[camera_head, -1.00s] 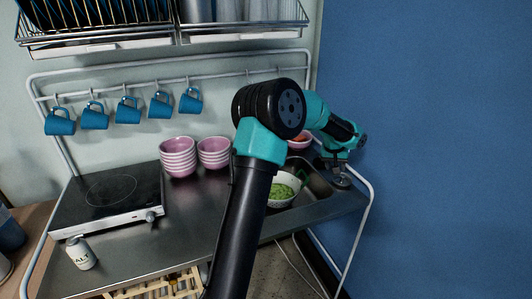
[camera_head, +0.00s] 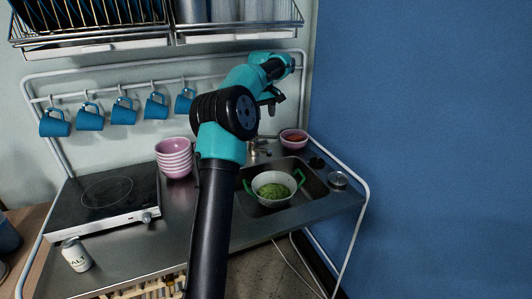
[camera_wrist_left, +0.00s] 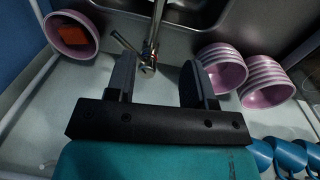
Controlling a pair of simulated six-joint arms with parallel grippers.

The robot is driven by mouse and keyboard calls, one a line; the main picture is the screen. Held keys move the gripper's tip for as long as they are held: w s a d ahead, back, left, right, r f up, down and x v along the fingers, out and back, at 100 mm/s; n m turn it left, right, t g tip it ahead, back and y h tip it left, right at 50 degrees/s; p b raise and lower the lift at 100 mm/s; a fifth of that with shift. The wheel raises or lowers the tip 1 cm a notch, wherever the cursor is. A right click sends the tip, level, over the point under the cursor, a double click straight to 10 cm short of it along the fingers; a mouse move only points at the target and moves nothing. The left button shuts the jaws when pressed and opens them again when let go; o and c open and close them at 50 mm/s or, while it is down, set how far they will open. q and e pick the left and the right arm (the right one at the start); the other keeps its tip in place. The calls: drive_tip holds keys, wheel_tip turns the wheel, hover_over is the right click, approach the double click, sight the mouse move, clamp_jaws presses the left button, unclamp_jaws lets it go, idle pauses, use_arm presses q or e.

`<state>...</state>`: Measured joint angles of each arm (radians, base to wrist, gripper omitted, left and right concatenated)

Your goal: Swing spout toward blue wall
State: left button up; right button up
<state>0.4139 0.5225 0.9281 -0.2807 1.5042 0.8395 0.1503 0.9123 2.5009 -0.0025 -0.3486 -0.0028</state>
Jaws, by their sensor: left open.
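The metal faucet (camera_head: 257,148) stands behind the sink, partly hidden by my arm in the head view. In the left wrist view its spout (camera_wrist_left: 155,32) runs up the picture over the sink, with a small side lever (camera_wrist_left: 124,42) at the base. My left gripper (camera_head: 272,98) is above and behind the faucet, near the rail. In the left wrist view its open, empty fingers (camera_wrist_left: 158,70) appear on either side of the faucet base; I cannot tell any contact. The blue wall (camera_head: 420,140) is at the right. My right gripper is not in view.
A white colander (camera_head: 272,201) with green contents sits in the sink (camera_head: 312,190). A pink bowl (camera_head: 294,141) with orange contents stands at the back right. Stacked pink bowls (camera_head: 174,158) stand left of my arm. Blue mugs (camera_head: 90,120) hang behind; a dish rack (camera_head: 240,38) is above.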

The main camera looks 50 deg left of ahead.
sight(267, 152)
use_arm(q)
drive_tip(key=shift+f, duration=0.15)
drive_tip(key=f, duration=1.1)
drive_tip(key=w+f, duration=0.1)
drive_tip(key=f, duration=0.5)
drive_tip(key=shift+d+f, duration=0.1)
drive_tip(key=shift+d, duration=0.05)
drive_tip(key=shift+c, duration=0.2)
clamp_jaws()
